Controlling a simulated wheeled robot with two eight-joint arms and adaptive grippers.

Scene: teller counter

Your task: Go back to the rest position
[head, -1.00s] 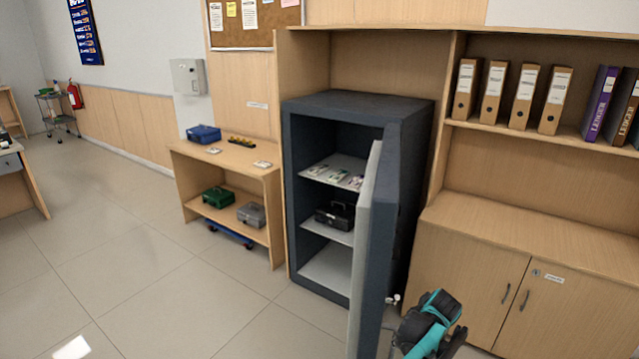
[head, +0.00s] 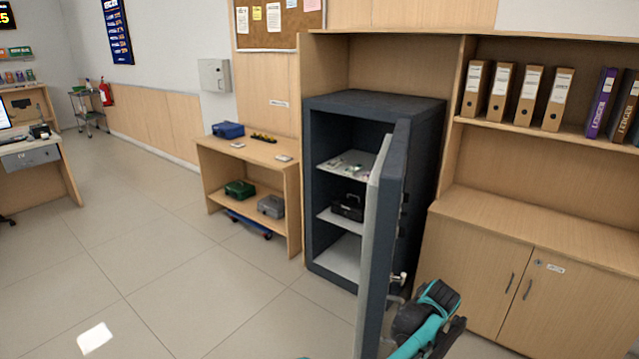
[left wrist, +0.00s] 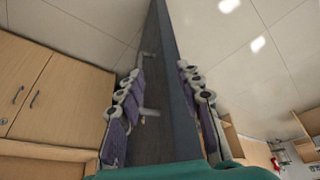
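In the left wrist view my left gripper (left wrist: 161,70) has its two fingers spread, one on each side of the dark safe door (left wrist: 172,120). I cannot tell whether they touch it. In the head view the safe door (head: 385,230) stands wide open, edge towards me. A teal and black arm part of mine shows at the lower right, close to the door's handle side; its fingers cannot be made out there. My right gripper is not in view. The safe (head: 424,150) holds papers on its upper shelf and a black box (head: 348,207) on the middle one.
A low wooden shelf unit (head: 290,185) with cash boxes stands left of the safe. Wooden cupboards (head: 470,260) with binders above stand to the right. A desk (head: 60,160) is at the far left. The tiled floor (head: 150,240) between is clear.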

